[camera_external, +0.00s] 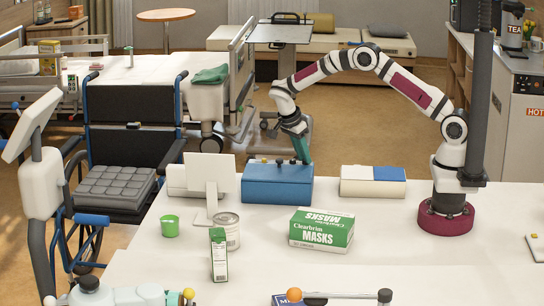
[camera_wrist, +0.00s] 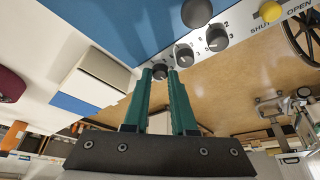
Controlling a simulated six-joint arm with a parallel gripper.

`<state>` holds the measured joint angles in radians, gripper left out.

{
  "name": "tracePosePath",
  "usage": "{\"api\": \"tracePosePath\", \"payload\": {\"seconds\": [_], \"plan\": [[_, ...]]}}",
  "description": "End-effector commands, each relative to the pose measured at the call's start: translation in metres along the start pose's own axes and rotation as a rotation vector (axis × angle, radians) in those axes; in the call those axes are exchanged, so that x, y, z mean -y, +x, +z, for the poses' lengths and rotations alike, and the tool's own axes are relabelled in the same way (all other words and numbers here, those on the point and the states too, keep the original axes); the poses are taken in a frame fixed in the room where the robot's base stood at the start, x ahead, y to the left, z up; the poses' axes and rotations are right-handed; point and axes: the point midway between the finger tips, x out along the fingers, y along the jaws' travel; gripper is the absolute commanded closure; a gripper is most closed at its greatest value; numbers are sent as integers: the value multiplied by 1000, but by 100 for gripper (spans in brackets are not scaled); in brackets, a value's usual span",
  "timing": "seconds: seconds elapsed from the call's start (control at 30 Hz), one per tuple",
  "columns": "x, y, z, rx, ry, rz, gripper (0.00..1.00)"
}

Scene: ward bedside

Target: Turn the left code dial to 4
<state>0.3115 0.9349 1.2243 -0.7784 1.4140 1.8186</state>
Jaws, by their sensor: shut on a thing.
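The blue box (camera_external: 278,185) stands on the white table; in the wrist view its blue face (camera_wrist: 125,25) borders a pale panel with a row of dark code dials. My gripper (camera_external: 303,160) is at the box's far right edge. In the wrist view my gripper's teal fingers (camera_wrist: 161,76) are closed around the end dial (camera_wrist: 160,71), the leftmost in that picture. A middle dial (camera_wrist: 184,56) and another dial (camera_wrist: 217,37) sit beside it with small digits around them. The held dial's pointer and digits are mostly hidden by the fingers.
A larger dark knob (camera_wrist: 196,12) and a yellow knob (camera_wrist: 270,11) near SHUT and OPEN marks are on the box. A white and blue box (camera_external: 372,182), a white screen (camera_external: 207,174), a can (camera_external: 226,230) and a masks carton (camera_external: 321,230) stand nearby.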

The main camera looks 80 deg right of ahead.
Motion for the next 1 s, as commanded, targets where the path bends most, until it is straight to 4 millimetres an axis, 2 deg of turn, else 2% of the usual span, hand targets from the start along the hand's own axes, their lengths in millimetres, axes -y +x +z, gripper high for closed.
{"api": "tracePosePath", "payload": {"seconds": [0.03,0.07,0.13,0.47,0.57,0.67,0.9,1.0], "plan": [[-1,1,2,3,-3,1,100],[-1,1,2,3,-3,1,74],[-1,1,2,3,-3,1,63],[0,-1,1,1,-2,0,63],[0,-10,1,1,-2,-3,63],[0,-30,1,3,-1,-3,63],[0,-105,2,4,0,-4,63],[0,-131,2,4,-2,-5,63]]}}
